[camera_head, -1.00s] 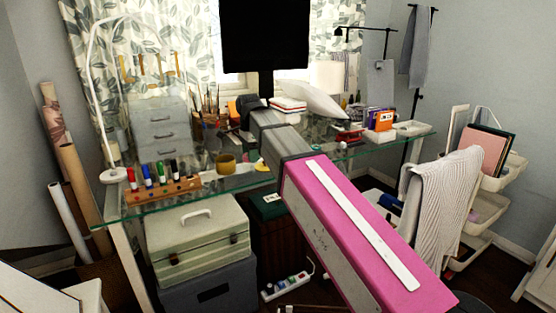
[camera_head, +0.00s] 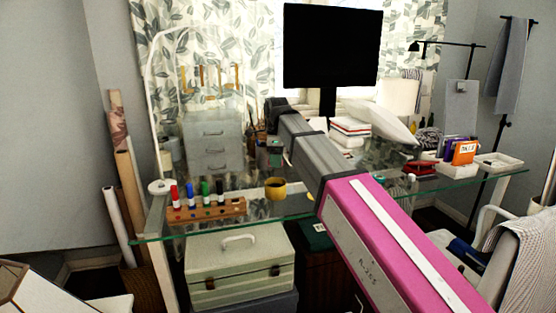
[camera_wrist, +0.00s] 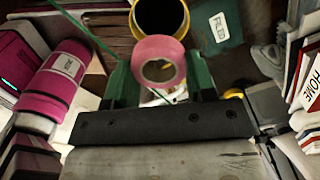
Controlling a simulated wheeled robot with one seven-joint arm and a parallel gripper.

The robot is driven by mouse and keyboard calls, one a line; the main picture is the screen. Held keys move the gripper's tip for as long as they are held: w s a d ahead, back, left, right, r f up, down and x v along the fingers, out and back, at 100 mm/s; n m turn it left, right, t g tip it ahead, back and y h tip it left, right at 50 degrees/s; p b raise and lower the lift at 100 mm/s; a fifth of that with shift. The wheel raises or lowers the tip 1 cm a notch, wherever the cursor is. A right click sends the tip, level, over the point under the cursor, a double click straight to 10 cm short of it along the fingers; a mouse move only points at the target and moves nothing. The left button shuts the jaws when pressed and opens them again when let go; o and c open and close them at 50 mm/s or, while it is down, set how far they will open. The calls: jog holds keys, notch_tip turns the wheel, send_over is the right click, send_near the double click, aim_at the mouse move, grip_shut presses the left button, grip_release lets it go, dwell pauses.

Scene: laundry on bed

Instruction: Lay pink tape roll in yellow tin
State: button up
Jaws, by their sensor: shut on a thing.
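The pink tape roll (camera_wrist: 147,50) is in my gripper (camera_wrist: 158,75), between the two green fingers in the wrist view. Its round hole faces the camera. The yellow tin (camera_wrist: 138,33) is just beyond the roll, with its dark open mouth partly cut by the top edge; the roll overlaps its near side in the picture. In the head view the yellow tin (camera_head: 276,191) stands on the glass desk, near its front edge. From these views I cannot tell the height of the roll against the tin's rim.
A wooden rack of coloured markers (camera_head: 207,210) stands left of the tin on the glass desk (camera_head: 160,232). Grey drawers (camera_head: 213,143) stand behind. A monitor (camera_head: 332,47), stacked books (camera_head: 350,131) and a white pillow (camera_head: 393,124) are farther right. A striped case (camera_head: 240,270) is below.

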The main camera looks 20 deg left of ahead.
jog(key=shift+f, duration=3.55)
jog(key=o, duration=1)
notch_tip(320, 180, up, 11)
jog(key=shift+f, duration=0.1)
